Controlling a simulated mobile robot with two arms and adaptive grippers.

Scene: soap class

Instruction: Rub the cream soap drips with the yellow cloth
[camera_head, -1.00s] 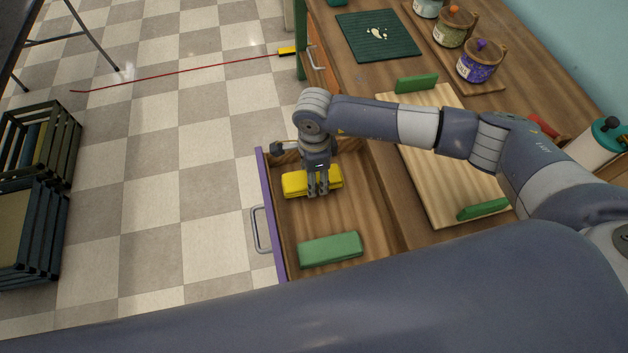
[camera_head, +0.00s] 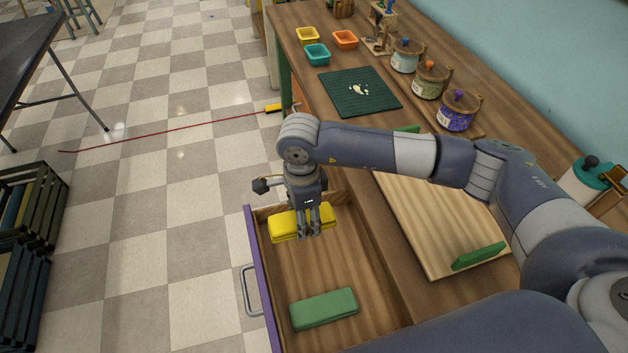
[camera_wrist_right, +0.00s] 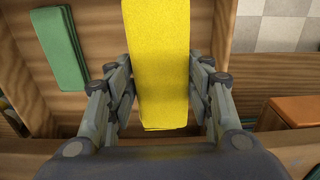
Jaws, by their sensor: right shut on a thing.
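The yellow cloth (camera_head: 284,224) is a folded block between the fingers of my right gripper (camera_head: 309,233), at the far end of the open drawer. The right wrist view also shows the cloth (camera_wrist_right: 160,60), with a finger on each side of it. My right gripper is shut on it and points down; it looks raised off the drawer floor. The cream soap drips (camera_head: 358,90) are a small pale patch on the dark green mat (camera_head: 338,92) on the counter, beyond my right arm. My left gripper is out of view.
A green folded cloth (camera_head: 324,309) lies in the drawer (camera_head: 300,273). A wooden board (camera_head: 430,225) with green grips lies on the counter. Jars (camera_head: 456,111) and small bowls (camera_head: 317,54) stand near the mat. A red line (camera_head: 180,130) crosses the floor.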

